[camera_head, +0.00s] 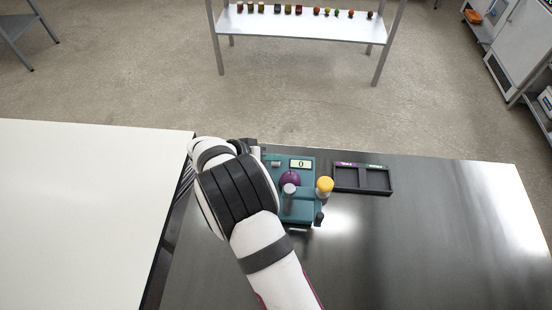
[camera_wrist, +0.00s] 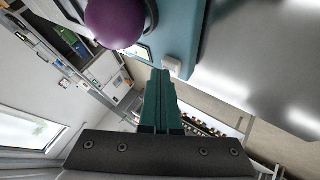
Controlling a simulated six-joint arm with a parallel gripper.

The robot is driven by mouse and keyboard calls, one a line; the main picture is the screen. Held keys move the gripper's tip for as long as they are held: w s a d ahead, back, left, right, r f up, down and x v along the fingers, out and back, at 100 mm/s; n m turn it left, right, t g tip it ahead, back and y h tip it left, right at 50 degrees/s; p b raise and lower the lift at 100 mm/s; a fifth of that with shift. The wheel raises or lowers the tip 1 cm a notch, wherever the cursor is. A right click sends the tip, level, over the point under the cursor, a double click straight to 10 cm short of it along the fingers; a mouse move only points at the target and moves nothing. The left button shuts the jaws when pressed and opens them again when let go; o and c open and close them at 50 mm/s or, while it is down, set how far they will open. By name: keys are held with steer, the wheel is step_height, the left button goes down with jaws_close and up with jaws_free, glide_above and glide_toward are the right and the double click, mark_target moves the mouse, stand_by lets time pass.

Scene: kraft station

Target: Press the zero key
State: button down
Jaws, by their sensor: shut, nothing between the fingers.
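A teal scale-like device (camera_head: 305,212) stands on the dark metal table, with a small display (camera_head: 300,163) reading 0. A small pale key (camera_wrist: 172,65) sits on the device's teal face near the display's edge in the wrist view; I take it for the zero key. A purple ball (camera_head: 290,179) rests on the device and looms large in the wrist view (camera_wrist: 114,22). My gripper (camera_wrist: 160,72) is shut and empty, its green fingertips appearing right beside the key. I cannot tell whether they touch it. In the head view my arm hides most of the gripper.
The table's right side (camera_head: 450,230) is clear. A white table (camera_head: 80,210) is on the left.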

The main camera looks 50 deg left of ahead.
mark_target(273, 164)
steer(key=shift+r, duration=0.85)
steer(key=shift+r, duration=2.5)
